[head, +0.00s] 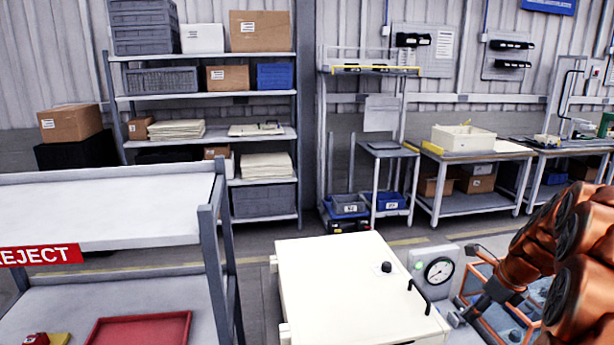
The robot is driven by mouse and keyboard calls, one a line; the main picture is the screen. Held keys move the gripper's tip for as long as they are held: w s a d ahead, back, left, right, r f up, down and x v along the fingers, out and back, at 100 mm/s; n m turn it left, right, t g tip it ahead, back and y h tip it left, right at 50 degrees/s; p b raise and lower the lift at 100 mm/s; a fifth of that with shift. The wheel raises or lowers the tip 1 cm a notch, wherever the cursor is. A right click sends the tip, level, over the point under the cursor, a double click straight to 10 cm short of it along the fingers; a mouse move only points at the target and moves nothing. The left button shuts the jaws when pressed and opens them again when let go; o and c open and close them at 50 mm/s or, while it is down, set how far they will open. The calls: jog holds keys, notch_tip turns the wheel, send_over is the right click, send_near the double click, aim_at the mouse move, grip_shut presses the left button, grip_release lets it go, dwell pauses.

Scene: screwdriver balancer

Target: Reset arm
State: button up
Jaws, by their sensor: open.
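My orange arm reaches in from the right edge. My gripper (474,311), dark and small in the head view, is at its lower end, open, pointing down and left near a grey box with a round dial gauge (438,271). Its fingertips are small and partly lost against the things behind, so I cannot tell whether they touch anything. I see nothing held in it. An orange-framed fixture (483,272) with a blue base lies under and behind the arm, partly hidden by it. No screwdriver can be made out.
A cream cabinet (335,275) with a black knob and handle stands left of the gauge. A grey cart with a REJECT sign (38,254) and a red tray (140,330) is at left. Loaded shelves (205,97) and workbenches (475,155) line the back. Open floor lies between.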

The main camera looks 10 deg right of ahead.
jog(key=s+a+f+n+g+b, duration=0.1)
jog(key=s+a+n+g+b, duration=0.15)
jog(key=a+n, duration=0.65)
jog(key=s+a+f+n+g+b, duration=0.15)
jog(key=s+a+n, duration=0.3)
jog(key=a, duration=0.85)
jog(key=s+a+f+n+g+b, duration=0.1)
jog(key=s+a+f+n+b, duration=0.1)
jog(key=s+a+n, duration=0.3)
jog(key=s+a+f+n+h+b, duration=0.1)
jog(key=s+a+f+n+b, duration=0.2)
jog(key=s+n, duration=0.9)
jog(key=s+a, duration=0.2)
jog(key=shift+a+f+g, duration=0.15)
jog(key=shift+a+g, duration=0.2)
jog(key=shift+g, duration=0.05)
jog(key=shift+n, duration=0.25)
